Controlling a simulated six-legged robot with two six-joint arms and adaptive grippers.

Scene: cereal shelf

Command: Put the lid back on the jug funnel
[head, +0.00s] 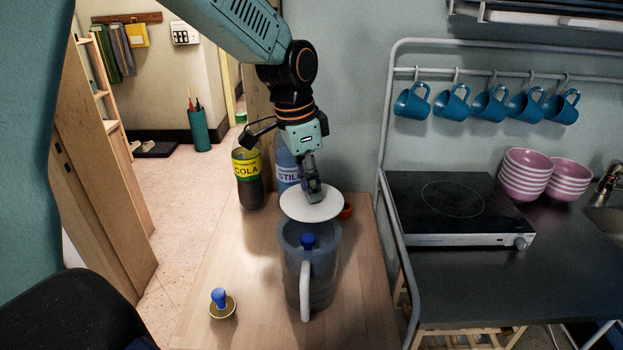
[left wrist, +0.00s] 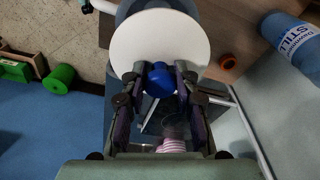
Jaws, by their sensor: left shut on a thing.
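The lid, a white disc (head: 311,207) with a blue knob, is held by my left gripper (head: 314,188), which is shut on the knob. In the left wrist view the knob (left wrist: 159,82) sits between the fingertips (left wrist: 160,76), with the white disc (left wrist: 160,40) beyond. In the head view the lid appears above and slightly behind the jug funnel (head: 318,280), a blue-grey translucent jug with a pale handle. Its top is open and a blue knob (head: 307,241) shows inside it. The gap between lid and jug rim is hard to judge. My right gripper is not in view.
A cola bottle (head: 248,180) and a blue water bottle (head: 287,168) stand behind the jug. A brass-based stopper with blue knob (head: 221,303) is at the table's front left. An orange ring (head: 347,209) lies behind the jug. A metal rail (head: 383,215) borders the right.

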